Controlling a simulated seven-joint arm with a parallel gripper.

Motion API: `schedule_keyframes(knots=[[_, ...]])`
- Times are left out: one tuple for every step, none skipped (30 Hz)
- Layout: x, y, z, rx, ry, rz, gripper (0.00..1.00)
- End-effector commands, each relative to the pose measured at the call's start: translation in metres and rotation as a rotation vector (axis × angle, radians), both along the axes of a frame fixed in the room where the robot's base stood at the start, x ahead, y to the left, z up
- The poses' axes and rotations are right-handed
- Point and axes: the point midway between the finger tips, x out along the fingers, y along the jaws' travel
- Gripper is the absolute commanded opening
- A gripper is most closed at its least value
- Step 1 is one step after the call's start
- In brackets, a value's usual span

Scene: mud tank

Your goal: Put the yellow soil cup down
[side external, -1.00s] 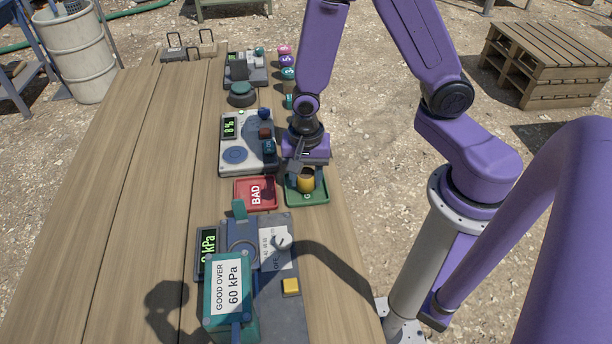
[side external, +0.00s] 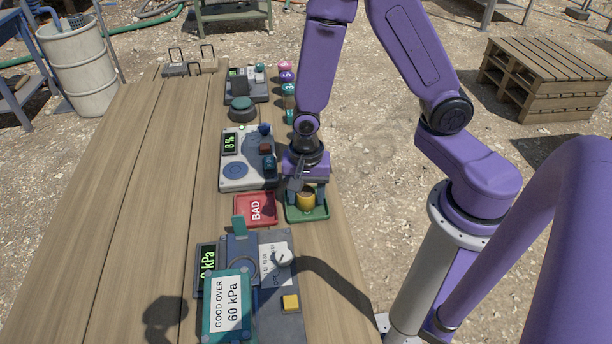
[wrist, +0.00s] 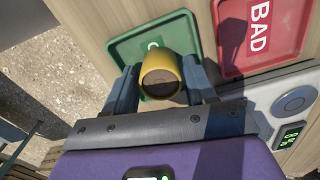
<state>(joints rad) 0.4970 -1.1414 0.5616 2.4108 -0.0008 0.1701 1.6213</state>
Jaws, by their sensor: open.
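The yellow soil cup (side external: 306,201), filled with dark soil, stands upright in the green tray (side external: 322,214). In the wrist view the cup (wrist: 181,58) is between the two fingers of my gripper (wrist: 160,86). The fingers are open on either side of it.
A red tray marked BAD (side external: 243,209) lies left of the green tray. A scale reading 8% (side external: 236,172) stands behind it. A kPa tester with a GOOD OVER 60 kPa sign (side external: 228,305) is in front. Several colored cups (side external: 287,89) line the back right edge. The left tabletop is clear.

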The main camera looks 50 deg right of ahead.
Motion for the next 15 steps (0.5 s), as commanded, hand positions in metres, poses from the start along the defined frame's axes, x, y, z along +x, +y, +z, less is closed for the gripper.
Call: schedule_keyframes(knots=[[0.001,0.001,0.004,0.002,-0.003,0.000,0.55],[0.001,0.001,0.006,0.003,-0.004,0.000,0.55],[0.001,0.001,0.010,0.003,-0.004,0.000,0.55],[0.001,0.001,0.013,0.003,-0.005,-0.001,0.55],[0.002,0.001,0.017,0.004,-0.006,-0.001,0.55],[0.002,0.001,0.022,0.004,-0.006,-0.001,0.55],[0.002,0.001,0.026,0.004,-0.006,-0.001,0.55],[0.001,0.001,0.030,0.004,-0.006,-0.001,0.55],[0.001,0.001,0.035,0.004,-0.006,-0.001,0.55],[0.001,0.001,0.039,0.004,-0.006,-0.001,0.55],[0.002,0.001,0.042,0.004,-0.006,-0.001,0.55],[0.001,0.001,0.048,0.004,-0.006,0.000,0.55],[0.001,0.001,0.052,0.004,-0.006,-0.001,0.55],[0.001,0.001,0.055,0.003,-0.005,-0.001,0.55],[0.001,0.001,0.061,0.004,-0.006,-0.001,0.55]])
